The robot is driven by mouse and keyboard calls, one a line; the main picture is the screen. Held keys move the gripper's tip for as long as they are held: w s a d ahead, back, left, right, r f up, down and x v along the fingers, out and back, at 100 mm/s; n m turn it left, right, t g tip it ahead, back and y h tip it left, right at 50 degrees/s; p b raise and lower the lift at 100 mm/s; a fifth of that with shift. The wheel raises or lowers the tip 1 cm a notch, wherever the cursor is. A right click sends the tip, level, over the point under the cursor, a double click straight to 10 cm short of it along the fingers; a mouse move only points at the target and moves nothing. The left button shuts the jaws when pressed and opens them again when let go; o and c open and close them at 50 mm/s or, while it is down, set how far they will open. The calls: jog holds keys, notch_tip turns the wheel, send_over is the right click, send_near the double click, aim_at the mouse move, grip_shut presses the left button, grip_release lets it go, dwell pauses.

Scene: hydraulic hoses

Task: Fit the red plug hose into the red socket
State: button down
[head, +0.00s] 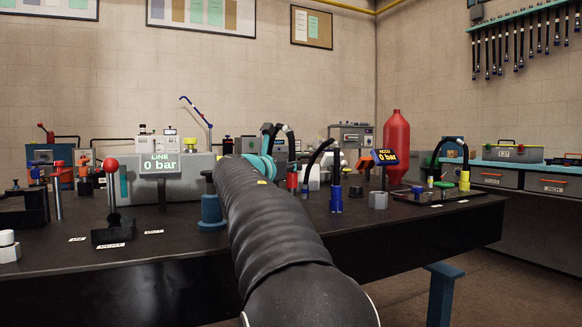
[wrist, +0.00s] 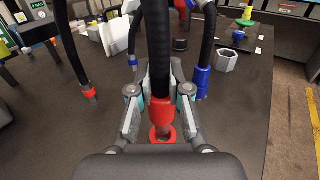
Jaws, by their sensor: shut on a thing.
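My gripper (wrist: 160,100) is shut on the black hose with the red plug (wrist: 162,112), one finger on each side. The plug hangs upright, its metal tip pointing down. A red ring, the red socket (wrist: 172,136), shows right at the tip. I cannot tell whether the tip is in the ring or just above it. In the head view the red plug (head: 292,181) shows just right of my arm, which hides most of the gripper and the socket. Another black hose with a red end (wrist: 89,91) stands to the left in the wrist view.
A blue-ended hose (wrist: 202,84) stands close to the right finger; its blue end also shows in the head view (head: 336,199). A grey hex piece (wrist: 225,61) lies beyond it. A red-knobbed lever (head: 112,200) and a blue post (head: 211,208) stand left of my arm.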

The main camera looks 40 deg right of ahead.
aim_at(289, 183)
jog(key=shift+f+b, duration=1.5)
jog(key=shift+f, duration=0.65)
jog(key=c, duration=1)
grip_release()
jog(key=shift+c, duration=0.2)
jog(key=v, duration=1.2)
jog(key=shift+r, duration=0.1)
jog(key=shift+s, duration=0.1)
